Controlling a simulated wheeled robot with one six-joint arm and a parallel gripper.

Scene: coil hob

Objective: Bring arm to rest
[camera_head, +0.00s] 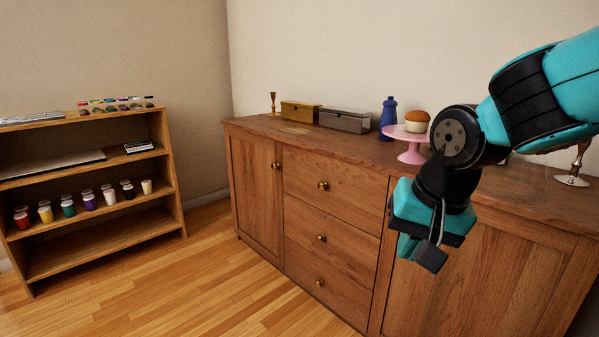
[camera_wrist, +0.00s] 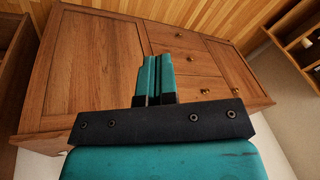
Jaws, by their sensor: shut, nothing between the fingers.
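My gripper (camera_wrist: 155,78) is shut and empty, with its teal fingers together in the wrist view. In the head view my teal and black arm reaches in from the upper right. My gripper hangs in front of the right part of the wooden sideboard (camera_head: 334,205), below its top edge. The fingertips are partly hidden behind the wrist in the head view. The sideboard's doors and drawers also show in the wrist view (camera_wrist: 95,60), beyond the fingers. I cannot tell the exact gap between the gripper and the sideboard.
On the sideboard top stand a brass candlestick (camera_head: 273,103), two boxes, a blue bottle (camera_head: 388,118), a pink cake stand (camera_head: 411,152) with a bun, and a silver candlestick (camera_head: 575,168). A shelf (camera_head: 100,225) with paint jars stands left. The floor between is clear.

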